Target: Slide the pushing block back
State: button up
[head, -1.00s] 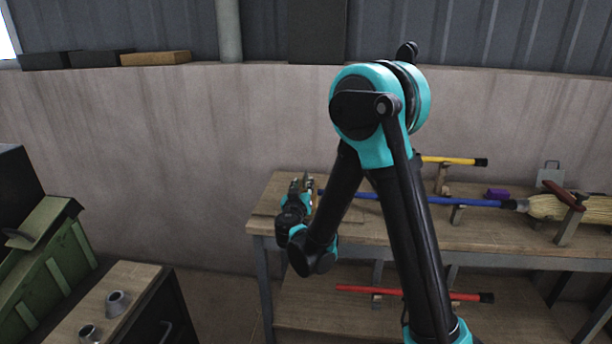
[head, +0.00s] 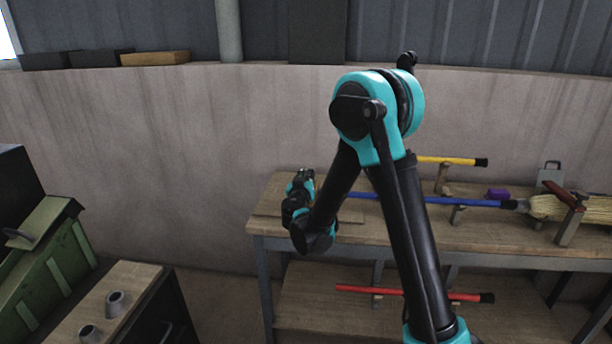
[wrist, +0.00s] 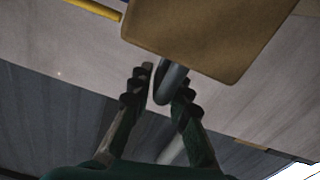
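In the wrist view, a brown wooden block (wrist: 205,35) with a rounded grey metal handle (wrist: 172,82) is close in front of my gripper; I take it to be the pushing block. My gripper (wrist: 163,88) has its two dark, ridged fingers on either side of the handle. A thin gap shows on the left finger's side; the right finger is very near the handle, and contact is unclear. In the head view, my gripper (head: 303,178) is over the left end of the workbench (head: 400,228). The block is hidden behind my arm there.
A blue broom handle (head: 470,202) runs along the bench to a straw broom head (head: 548,208). A yellow handle (head: 450,161) lies behind it, a red one (head: 358,290) on the lower shelf. A purple block (head: 497,194) sits at the back. A cabinet (head: 125,290) stands front left.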

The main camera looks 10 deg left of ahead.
grip_shut()
jog(key=a, duration=1.5)
jog(key=shift+w+a, duration=0.2)
jog(key=shift+w, duration=0.05)
jog(key=shift+o, duration=1.4)
grip_release()
jog(key=shift+a, duration=0.15)
jog(key=shift+o, duration=1)
jog(key=shift+s, duration=0.15)
